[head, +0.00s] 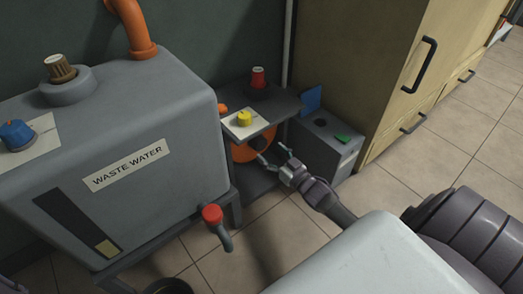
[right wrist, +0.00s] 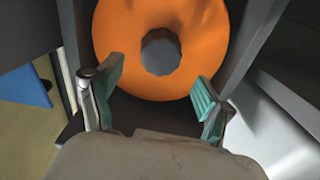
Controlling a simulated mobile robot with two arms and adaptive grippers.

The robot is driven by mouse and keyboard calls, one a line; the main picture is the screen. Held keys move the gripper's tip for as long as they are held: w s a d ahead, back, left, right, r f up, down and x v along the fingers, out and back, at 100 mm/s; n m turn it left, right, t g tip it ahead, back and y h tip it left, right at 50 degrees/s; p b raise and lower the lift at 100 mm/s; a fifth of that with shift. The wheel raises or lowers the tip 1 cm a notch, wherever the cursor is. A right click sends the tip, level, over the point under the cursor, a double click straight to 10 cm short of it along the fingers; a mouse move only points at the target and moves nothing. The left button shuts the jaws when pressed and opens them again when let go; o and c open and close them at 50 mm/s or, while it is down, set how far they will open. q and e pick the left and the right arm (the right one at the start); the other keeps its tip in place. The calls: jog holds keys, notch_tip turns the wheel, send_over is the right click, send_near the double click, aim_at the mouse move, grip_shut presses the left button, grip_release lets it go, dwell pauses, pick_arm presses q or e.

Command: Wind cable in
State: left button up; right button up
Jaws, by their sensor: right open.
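An orange round reel (head: 243,152) with a dark grey hub stands under a small grey shelf (head: 285,103). It fills the upper middle of the right wrist view (right wrist: 110,35), where its hub (right wrist: 161,52) faces me. My right gripper (head: 274,155) is open in front of the reel, with nothing between its fingers. In the right wrist view the two green-padded fingers (right wrist: 158,88) are spread below and to either side of the hub. Contact with the reel cannot be made out. No loose cable can be made out. My left gripper is not in view.
A yellow knob (head: 244,118) and a red knob (head: 258,77) sit on the shelf. A grey box (head: 327,145) and wooden cabinet (head: 390,80) stand right.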

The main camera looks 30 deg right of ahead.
aim_at(262, 145)
jog(key=w+b, duration=0.1)
jog(key=w, duration=0.1)
jog(key=w+b, duration=0.1)
jog(key=w, duration=0.1)
jog(key=shift+w+a+f, duration=0.1)
jog(key=shift+a+f, duration=0.05)
jog(key=shift+f, duration=0.05)
jog(key=shift+w+r, duration=0.15)
jog(key=shift+w, duration=0.35)
grip_shut()
